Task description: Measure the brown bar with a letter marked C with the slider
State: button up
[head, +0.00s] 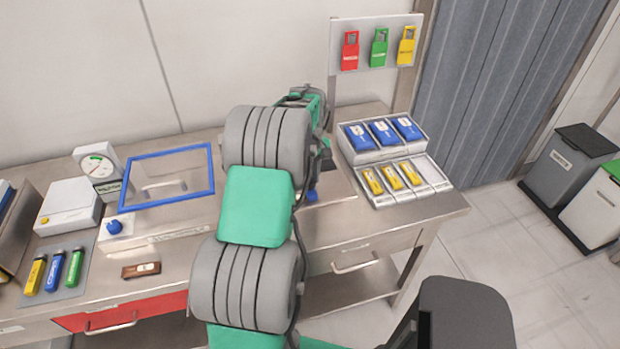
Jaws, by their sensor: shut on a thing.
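A small brown bar (141,270) with a pale label lies flat on the steel table near its front edge, at the left; its letter is too small to read. My arm crosses the middle of the view and hides much of the bench behind it. My gripper (323,168) shows only partly past the arm, well right of the brown bar, and its fingertips are mostly hidden. It is shut on a small blue piece (312,195) just below it, over a pale plate. I cannot tell for certain whether this piece is the slider.
A dial gauge (97,165) and a blue-framed clear panel (168,177) stand at the back left. A blue knob (114,227) sits nearby. Yellow, blue and green bars lie on a grey mat (76,252). A tray (385,148) of blue packs and yellow bars stands right.

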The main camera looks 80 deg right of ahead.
grip_shut()
dwell(0.6)
